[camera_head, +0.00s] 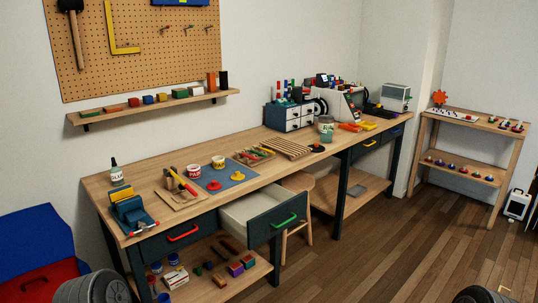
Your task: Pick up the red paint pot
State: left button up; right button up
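Two small open paint pots stand side by side on the workbench, at the back edge of a blue mat. The left pot (193,170) has a red and white label and looks like the red paint pot. The right pot (218,162) looks similar, with a yellowish tint; the paint inside each is too small to tell surely. A red knobbed piece (213,185) and an orange one (238,176) lie on the mat (223,179).
A glue bottle (116,173), a blue vise (131,213) and a hammer on a wooden board stand left of the pots. A drawer (262,213) with a green handle is pulled out in front, above a stool (298,187). Blue pots and blocks lie on the lower shelf (205,290).

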aim_at(194, 171)
jog(key=i, duration=1.55)
jog(key=z, duration=0.3)
